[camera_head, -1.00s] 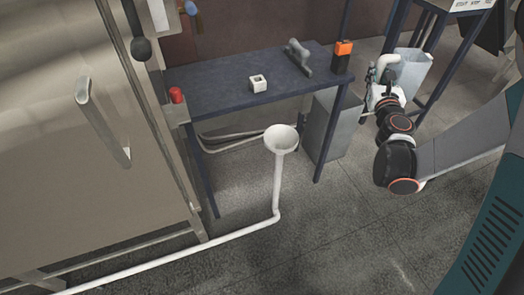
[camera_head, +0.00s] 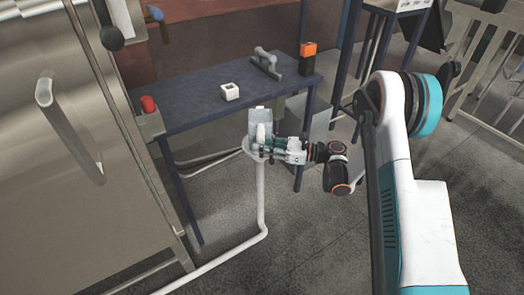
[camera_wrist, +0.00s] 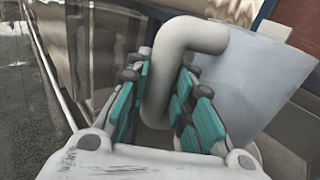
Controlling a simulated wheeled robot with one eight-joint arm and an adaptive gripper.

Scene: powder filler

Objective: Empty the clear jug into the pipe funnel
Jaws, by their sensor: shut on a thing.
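The clear jug (camera_head: 256,120) looks pale grey and see-through, with a thick white handle. My gripper (camera_head: 267,144) is shut on this handle, which fills the wrist view's middle between the teal finger pads (camera_wrist: 160,100). The jug's body (camera_wrist: 245,85) is beyond the handle to the right in the wrist view. In the head view the jug appears over the white pipe funnel (camera_head: 247,151), whose bowl is mostly hidden by jug and gripper. Its pipe (camera_head: 261,190) runs down to the floor. I cannot tell the jug's exact tilt, or see its contents or any flow.
A dark blue table (camera_head: 190,98) stands behind the funnel, with a small white block (camera_head: 230,92), a grey handled piece (camera_head: 266,62) and an orange-black box (camera_head: 307,58). A large steel machine (camera_head: 50,180) with a red button (camera_head: 148,104) fills the left. Floor at the front is open.

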